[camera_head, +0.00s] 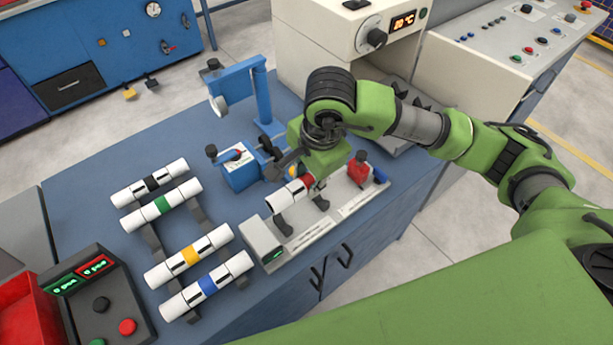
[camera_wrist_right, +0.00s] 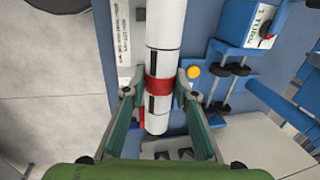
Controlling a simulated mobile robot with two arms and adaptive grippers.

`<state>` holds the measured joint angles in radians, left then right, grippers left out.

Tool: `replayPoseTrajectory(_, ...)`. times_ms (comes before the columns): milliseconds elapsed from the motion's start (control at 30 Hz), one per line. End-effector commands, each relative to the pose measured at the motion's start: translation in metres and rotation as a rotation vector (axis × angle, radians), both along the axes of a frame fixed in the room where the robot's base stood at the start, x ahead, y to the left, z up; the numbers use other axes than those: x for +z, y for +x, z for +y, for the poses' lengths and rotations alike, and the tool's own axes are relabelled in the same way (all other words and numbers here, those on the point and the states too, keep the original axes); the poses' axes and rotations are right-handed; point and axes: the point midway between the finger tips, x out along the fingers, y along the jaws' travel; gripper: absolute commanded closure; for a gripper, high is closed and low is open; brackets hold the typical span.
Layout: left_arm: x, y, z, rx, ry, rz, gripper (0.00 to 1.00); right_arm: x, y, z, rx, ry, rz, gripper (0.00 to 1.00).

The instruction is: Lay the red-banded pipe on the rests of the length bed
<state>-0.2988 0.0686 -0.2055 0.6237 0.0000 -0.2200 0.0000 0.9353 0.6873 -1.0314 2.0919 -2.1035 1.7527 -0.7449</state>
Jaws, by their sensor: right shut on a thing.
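The red-banded pipe is white with a red band in its middle; its white end (camera_head: 281,200) shows below my right gripper (camera_head: 303,180). In the right wrist view the pipe (camera_wrist_right: 164,32) runs lengthwise between the two fingers of the right gripper (camera_wrist_right: 158,88), which are shut on it at the red band. The length bed (camera_head: 308,235) is a pale strip with dark rests (camera_head: 283,224). The pipe is over the bed, roughly along it; I cannot tell whether it touches the rests. The gripper hides its far end. My left gripper is not in view.
Pipes with black (camera_head: 150,183), green (camera_head: 162,205), yellow (camera_head: 189,256) and blue (camera_head: 207,285) bands lie on a rack at left. A blue stand (camera_head: 262,95) and a red block (camera_head: 358,169) are close to the gripper. A control box (camera_head: 105,300) stands front left.

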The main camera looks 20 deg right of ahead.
Motion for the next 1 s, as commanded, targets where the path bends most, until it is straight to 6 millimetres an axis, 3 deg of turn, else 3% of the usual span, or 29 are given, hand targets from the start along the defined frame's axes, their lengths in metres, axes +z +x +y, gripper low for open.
replayPoseTrajectory(367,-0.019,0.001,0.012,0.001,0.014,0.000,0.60,-0.039,-0.001,0.000,0.001,0.000,0.002,0.96)
replayPoseTrajectory(600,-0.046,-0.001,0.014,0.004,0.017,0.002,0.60,-0.062,0.000,0.000,0.001,0.000,-0.001,0.96)
replayPoseTrajectory(800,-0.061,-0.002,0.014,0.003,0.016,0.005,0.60,-0.075,0.000,0.000,0.001,0.000,-0.001,0.96)
replayPoseTrajectory(1000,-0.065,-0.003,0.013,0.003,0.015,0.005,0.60,-0.077,0.000,0.000,0.001,0.000,0.000,0.96)
